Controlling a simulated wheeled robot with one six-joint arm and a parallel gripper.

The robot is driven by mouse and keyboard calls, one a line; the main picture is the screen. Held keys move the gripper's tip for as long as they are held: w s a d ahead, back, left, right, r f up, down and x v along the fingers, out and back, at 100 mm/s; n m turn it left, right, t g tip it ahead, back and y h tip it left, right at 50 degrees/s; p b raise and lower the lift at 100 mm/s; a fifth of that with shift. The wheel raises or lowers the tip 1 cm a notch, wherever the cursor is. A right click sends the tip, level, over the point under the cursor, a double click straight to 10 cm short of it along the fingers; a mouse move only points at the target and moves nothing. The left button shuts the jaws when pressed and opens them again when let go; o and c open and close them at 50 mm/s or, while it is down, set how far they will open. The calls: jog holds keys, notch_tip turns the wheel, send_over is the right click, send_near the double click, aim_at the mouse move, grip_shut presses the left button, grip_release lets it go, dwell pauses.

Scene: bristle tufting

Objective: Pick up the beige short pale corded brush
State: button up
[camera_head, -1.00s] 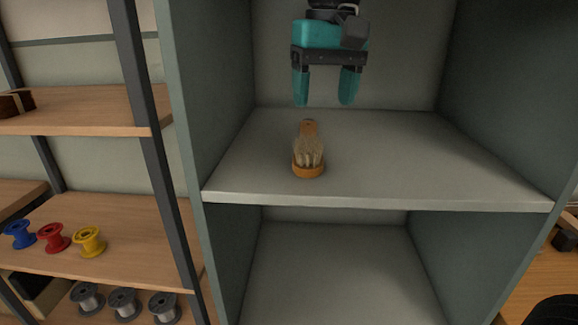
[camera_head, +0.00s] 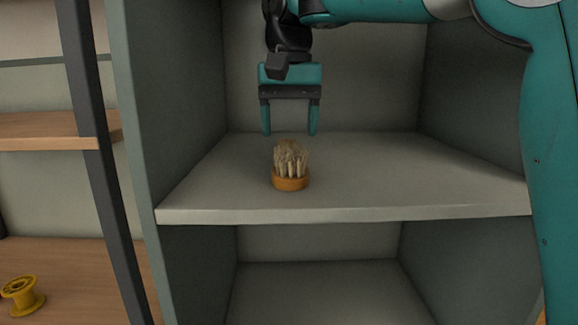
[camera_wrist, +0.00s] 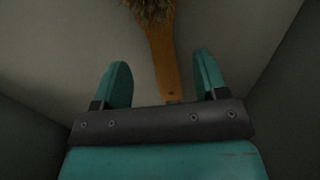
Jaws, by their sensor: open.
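The beige brush (camera_head: 291,166) has pale bristles and an orange-brown wooden body. It lies on the upper grey shelf (camera_head: 400,192), bristles up. In the wrist view, its wooden handle (camera_wrist: 163,60) points toward my gripper and its bristles (camera_wrist: 152,10) are cut off by the top edge. My gripper (camera_head: 291,133) is open, with teal fingers pointing down, just above and behind the brush. In the wrist view, the end of the handle lies between the two fingers (camera_wrist: 160,80), nearer the right one. I cannot tell the height gap. The handle is hidden in the head view.
Grey side walls and a back wall enclose the shelf, with an empty compartment (camera_head: 318,290) below. Wooden racks stand at the left, with a yellow spool (camera_head: 22,295). The shelf around the brush is clear. My arm enters from the upper right.

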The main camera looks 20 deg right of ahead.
jog(key=f+b, duration=0.2)
jog(key=f, duration=0.1)
jog(key=f+b, duration=0.2)
jog(key=shift+s+a, duration=0.15)
jog(key=shift+s, duration=0.1)
jog(key=shift+r, duration=0.15)
jog(key=c, duration=1)
